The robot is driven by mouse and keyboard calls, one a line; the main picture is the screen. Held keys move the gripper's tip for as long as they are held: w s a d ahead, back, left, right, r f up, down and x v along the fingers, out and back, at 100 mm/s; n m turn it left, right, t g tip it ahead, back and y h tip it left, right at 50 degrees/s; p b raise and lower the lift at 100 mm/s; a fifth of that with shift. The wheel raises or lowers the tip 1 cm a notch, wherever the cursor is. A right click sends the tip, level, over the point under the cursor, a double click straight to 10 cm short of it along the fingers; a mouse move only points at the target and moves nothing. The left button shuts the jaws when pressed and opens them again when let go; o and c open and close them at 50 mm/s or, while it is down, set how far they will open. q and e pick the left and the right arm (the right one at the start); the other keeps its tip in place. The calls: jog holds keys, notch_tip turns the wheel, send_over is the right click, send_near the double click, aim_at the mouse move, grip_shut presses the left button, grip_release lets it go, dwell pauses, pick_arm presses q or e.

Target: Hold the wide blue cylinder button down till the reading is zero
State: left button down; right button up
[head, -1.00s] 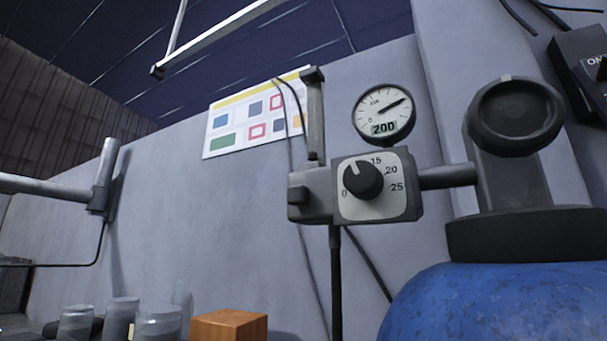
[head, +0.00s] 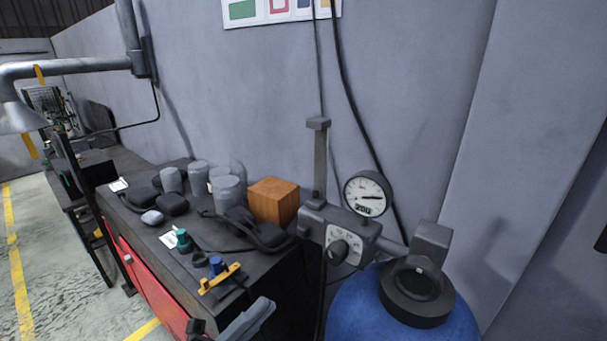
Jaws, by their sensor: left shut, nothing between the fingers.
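A small blue cylinder button (head: 217,265) stands upright on the dark bench top near its front edge, with a yellow bar (head: 220,279) just in front of it. A teal cylinder button (head: 183,239) and a low black one (head: 200,259) stand to its left. A round gauge (head: 369,194) with a needle and small digital display is at the right; the display appears to read about 200. My left gripper (head: 262,308) is at the bottom edge, below and right of the blue button, shut and apart from it. My right gripper is not in view.
A wooden block (head: 273,201), grey cylinders (head: 226,192) and black cases (head: 172,204) crowd the bench behind the buttons. A valve box with a dial (head: 338,249) and a large blue tank (head: 350,308) stand at the right. Open floor (head: 70,265) lies left.

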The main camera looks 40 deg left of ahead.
aim_at(303, 232)
pick_arm(q)
jog(key=a+r+y+p, duration=0.1)
jog(key=a+r+n+y+p, duration=0.1)
jog(key=r+n+y+p, duration=0.1)
jog(key=r, duration=0.1)
jog(key=shift+s+a+t, duration=0.3)
jog(key=shift+a+t, duration=0.1)
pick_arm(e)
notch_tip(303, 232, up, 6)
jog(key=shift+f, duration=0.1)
pick_arm(q)
jog(key=shift+f, duration=0.1)
jog(key=w+b, duration=0.2)
jog(key=w, duration=0.6)
jog(key=shift+w+a, duration=0.25)
jog(key=shift+w, duration=0.15)
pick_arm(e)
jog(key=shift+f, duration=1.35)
pick_arm(q)
jog(key=shift+w, duration=0.1)
